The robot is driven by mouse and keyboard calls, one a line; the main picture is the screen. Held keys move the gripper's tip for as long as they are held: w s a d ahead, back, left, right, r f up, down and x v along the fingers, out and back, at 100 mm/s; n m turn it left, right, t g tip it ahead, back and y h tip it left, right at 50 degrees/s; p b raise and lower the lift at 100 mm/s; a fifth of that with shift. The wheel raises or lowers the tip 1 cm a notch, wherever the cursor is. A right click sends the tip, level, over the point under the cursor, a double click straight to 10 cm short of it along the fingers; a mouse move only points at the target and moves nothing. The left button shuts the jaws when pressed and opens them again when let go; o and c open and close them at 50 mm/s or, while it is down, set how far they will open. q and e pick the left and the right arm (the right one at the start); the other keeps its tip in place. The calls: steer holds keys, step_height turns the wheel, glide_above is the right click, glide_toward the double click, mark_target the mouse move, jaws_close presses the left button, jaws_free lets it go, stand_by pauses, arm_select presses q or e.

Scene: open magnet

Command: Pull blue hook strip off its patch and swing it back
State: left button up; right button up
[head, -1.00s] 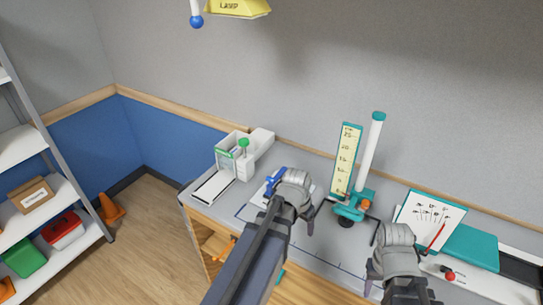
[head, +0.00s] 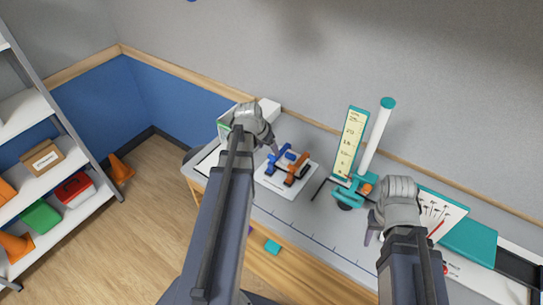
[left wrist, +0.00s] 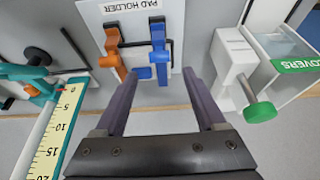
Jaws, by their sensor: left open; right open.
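The white pad holder board (head: 287,190) lies on the bench and carries a blue hook strip (head: 278,160) and an orange strip (head: 297,169) side by side. In the left wrist view the blue strip (left wrist: 159,48) stands beside the orange strip (left wrist: 113,52), with a small blue block (left wrist: 143,72) near its foot. My left gripper (left wrist: 160,78) is open and empty; the blue strip shows between its fingertips, and I cannot tell how far off. In the head view my left gripper (head: 270,146) is up-left of the strips. My right gripper (head: 372,232) is open at the right.
A teal stand with a yellow scale (head: 347,143) and a white tube (head: 377,137) stands right of the board. A white box with a green COVERS label (left wrist: 297,64) is near my left gripper. A chart panel (head: 437,213) is behind my right gripper.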

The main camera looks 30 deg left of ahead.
mark_target(272, 156)
arm_select(q)
steer(key=b+x, duration=0.5)
steer(key=x, duration=0.1)
steer(key=shift+f, duration=0.2)
arm_select(e)
step_height(272, 156, down, 6)
steer(key=shift+r, duration=0.1)
arm_select(q)
steer(key=shift+r, duration=0.1)
steer(key=shift+c, duration=0.2)
jaws_close()
stand_by(0.6)
